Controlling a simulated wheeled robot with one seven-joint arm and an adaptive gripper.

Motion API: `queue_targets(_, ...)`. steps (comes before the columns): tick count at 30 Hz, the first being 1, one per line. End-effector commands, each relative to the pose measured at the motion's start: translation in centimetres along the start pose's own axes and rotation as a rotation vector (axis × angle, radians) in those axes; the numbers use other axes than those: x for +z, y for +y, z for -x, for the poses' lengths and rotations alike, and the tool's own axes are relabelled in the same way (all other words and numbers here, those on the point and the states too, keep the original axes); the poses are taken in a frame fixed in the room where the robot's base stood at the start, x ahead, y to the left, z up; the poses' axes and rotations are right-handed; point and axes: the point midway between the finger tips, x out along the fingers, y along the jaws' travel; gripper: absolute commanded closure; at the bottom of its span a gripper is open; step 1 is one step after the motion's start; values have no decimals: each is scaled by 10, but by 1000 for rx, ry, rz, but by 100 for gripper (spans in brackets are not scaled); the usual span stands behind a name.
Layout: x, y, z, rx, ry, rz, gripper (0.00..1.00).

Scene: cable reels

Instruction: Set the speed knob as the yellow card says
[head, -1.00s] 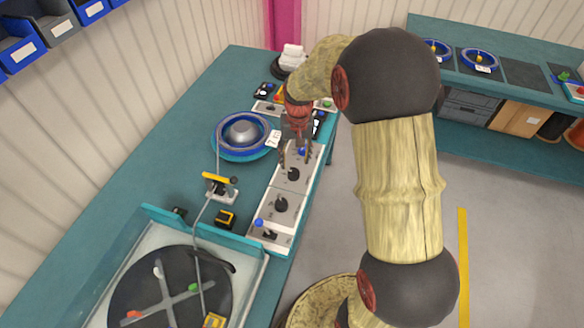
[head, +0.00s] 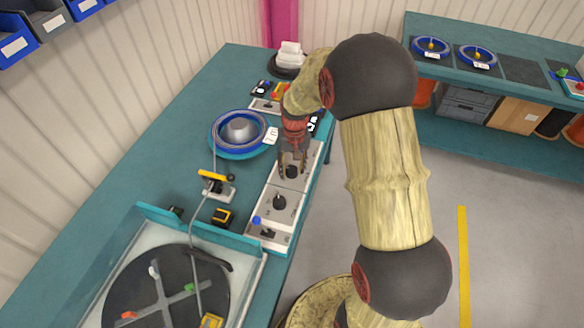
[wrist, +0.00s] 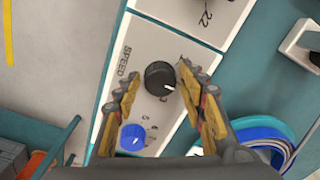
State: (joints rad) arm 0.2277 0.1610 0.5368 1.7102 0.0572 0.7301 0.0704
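The black speed knob (wrist: 160,78) has a white pointer mark toward the lower right in the wrist view. It sits on a pale panel (wrist: 112,88) beside the printed word SPEED, with small numerals near a blue knob (wrist: 132,137). In the head view the black knob (head: 291,172) is partly covered by my gripper. My gripper (wrist: 158,75) is open, one finger on either side of the black knob, with gaps visible; contact is not apparent. A yellow piece (head: 212,321) is cut off at the bottom of the head view; I cannot tell if it is the card.
Two more panels with a black knob (head: 279,203) and a blue-tipped control (head: 257,220) stand nearer along the bench edge. A blue reel (head: 240,131) lies left of my gripper. A cable guide (head: 217,184) and a turntable (head: 165,285) are nearer.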

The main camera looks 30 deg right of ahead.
Motion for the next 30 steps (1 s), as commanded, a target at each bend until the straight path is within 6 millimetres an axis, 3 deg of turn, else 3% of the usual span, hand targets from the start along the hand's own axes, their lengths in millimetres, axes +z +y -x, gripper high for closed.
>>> queue_targets(18,0,0,0,0,0,0,95)
queue_targets(30,0,0,2,0,3,-87,95)
